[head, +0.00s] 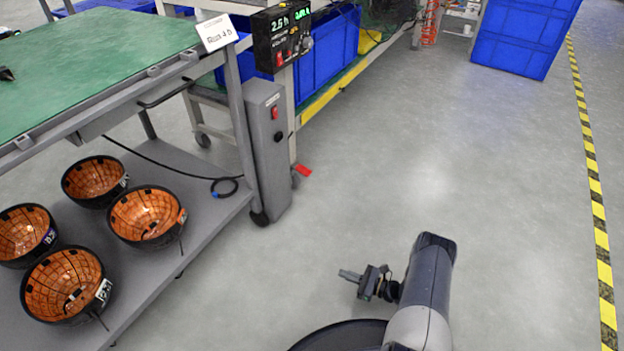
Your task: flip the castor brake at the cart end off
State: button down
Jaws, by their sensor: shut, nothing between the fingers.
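The castor brake is a small red pedal (304,170) low by the floor, beside a grey castor (295,178) at the foot of a light post behind the tall grey box. I cannot tell from its tilt whether it is on or off. The cart (215,208) stands on the left with a green top and a grey lower shelf. My gripper (345,275) is shut and empty, over open floor. It points left, to the right of the cart and nearer to me than the red pedal, well apart from both.
A grey box (266,140) with a red switch stands at the cart's end. Several orange-lined bowls (147,216) sit on the lower shelf, and a black cable (170,166) lies there. Blue crates (522,35) stand at the back. The floor between is clear, up to a yellow-black line (597,210).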

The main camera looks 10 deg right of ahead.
aim_at(298, 166)
jog(key=i+j+z, duration=0.1)
jog(key=i, duration=0.55)
jog(key=i+j+z, duration=0.1)
jog(key=i, duration=0.55)
